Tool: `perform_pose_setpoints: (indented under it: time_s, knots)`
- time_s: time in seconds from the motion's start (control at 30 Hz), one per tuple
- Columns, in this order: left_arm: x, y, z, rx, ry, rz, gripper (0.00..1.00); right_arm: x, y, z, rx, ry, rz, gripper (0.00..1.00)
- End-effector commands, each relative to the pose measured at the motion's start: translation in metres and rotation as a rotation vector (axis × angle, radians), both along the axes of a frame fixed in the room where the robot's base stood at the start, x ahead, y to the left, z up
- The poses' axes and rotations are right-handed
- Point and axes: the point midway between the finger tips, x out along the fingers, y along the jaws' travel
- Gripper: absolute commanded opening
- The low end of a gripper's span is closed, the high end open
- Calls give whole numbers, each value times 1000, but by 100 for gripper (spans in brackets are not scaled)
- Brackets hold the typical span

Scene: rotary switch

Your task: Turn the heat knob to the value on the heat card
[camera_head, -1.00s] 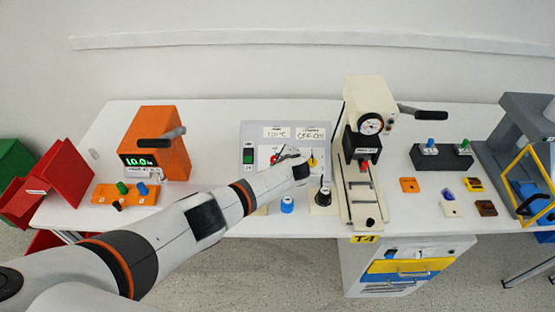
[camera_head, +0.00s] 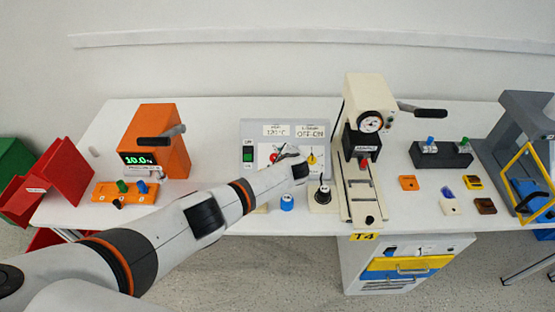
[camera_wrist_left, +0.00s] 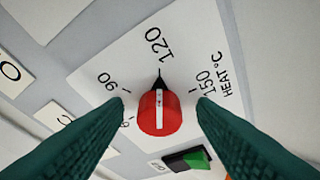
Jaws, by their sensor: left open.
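The red heat knob (camera_wrist_left: 160,112) sits on a white dial plate marked 90, 120 and 150 in the left wrist view. Its black pointer and white stripe line up with the 120 mark. In the head view the knob (camera_head: 274,158) is partly covered by my gripper. The heat card (camera_head: 277,130) stands above the panel; its small writing looks like 120 °C. My left gripper (camera_wrist_left: 160,103) is open, with one dark green finger on each side of the knob and a visible gap to it. My right gripper is out of view.
A yellow knob (camera_head: 312,160) is on the same panel, right of my gripper. A green switch (camera_head: 248,156) is at the panel's left. A blue-topped piece (camera_head: 287,203) and a black knob (camera_head: 323,195) stand in front. A cream press (camera_head: 369,104) stands close on the right.

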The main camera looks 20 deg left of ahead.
Motion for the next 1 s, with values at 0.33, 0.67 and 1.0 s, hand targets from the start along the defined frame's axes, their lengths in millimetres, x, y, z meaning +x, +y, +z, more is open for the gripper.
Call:
perform_pose_setpoints:
  time_s: [0.33, 0.67, 1.0]
  knots:
    - [-17, -13, 20, -2, 0, -2, 52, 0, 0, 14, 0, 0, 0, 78]
    - [-53, -39, 54, -1, -1, -2, 52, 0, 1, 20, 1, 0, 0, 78]
    - [-74, -54, 75, 0, 0, 0, 52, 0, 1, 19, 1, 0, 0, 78]
